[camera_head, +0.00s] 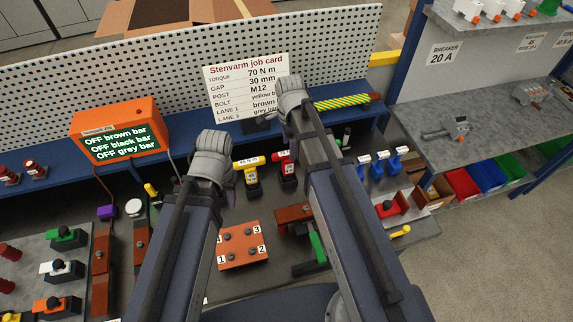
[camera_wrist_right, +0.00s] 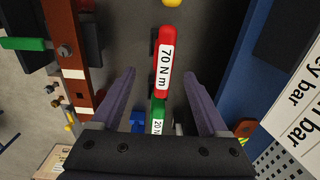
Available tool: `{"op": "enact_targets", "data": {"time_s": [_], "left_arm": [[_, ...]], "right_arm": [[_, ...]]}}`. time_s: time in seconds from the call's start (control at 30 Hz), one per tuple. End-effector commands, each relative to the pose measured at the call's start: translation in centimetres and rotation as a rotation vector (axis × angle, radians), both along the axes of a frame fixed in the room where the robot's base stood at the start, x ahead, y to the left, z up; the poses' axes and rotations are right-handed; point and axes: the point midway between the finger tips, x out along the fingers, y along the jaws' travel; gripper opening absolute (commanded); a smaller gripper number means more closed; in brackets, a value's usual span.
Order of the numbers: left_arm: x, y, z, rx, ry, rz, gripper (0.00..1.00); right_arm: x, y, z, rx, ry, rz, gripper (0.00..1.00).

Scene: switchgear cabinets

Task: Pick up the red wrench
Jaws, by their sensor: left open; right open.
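The red wrench (camera_head: 287,169), with a white label, is on the dark bench between my two arms in the head view. In the right wrist view the red wrench (camera_wrist_right: 167,50) reads "70 N m" and lies just beyond and between the fingertips. My right gripper (camera_wrist_right: 160,76) is open and empty, its two fingers apart on either side of the wrench's line; I see no contact. My left gripper (camera_head: 229,194) is open, left of the wrench and mostly hidden by its own wrist in the head view.
A yellow tool (camera_head: 249,170) stands left of the red wrench. A green tool (camera_wrist_right: 157,113) marked 20 shows between my right fingers' bases. The job card (camera_head: 245,85) stands behind; an orange display (camera_head: 115,130) is at left. A numbered orange-brown block (camera_head: 241,246) lies nearer.

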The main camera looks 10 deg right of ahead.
Motion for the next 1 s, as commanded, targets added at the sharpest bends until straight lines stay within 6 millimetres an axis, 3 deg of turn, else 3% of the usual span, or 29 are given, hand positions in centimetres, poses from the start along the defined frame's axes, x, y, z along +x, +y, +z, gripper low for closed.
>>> {"op": "enact_targets", "data": {"time_s": [0.13,0.43,0.73,1.0], "left_arm": [[0.0,0.0,-1.7,0.000,-0.001,-0.001,0.50],[0.0,0.0,-2.2,0.000,-0.001,-0.002,0.50],[0.0,0.0,-4.6,0.000,-0.001,-0.007,0.50],[0.0,0.0,-4.9,0.001,-0.001,-0.008,0.50]], "right_arm": [[0.0,0.0,-1.7,0.000,0.000,0.000,0.78],[0.0,0.0,-2.1,0.000,0.000,0.000,0.78],[0.0,0.0,-4.6,0.000,0.000,0.000,0.78],[0.0,0.0,-4.9,0.000,0.000,0.000,0.78]]}}
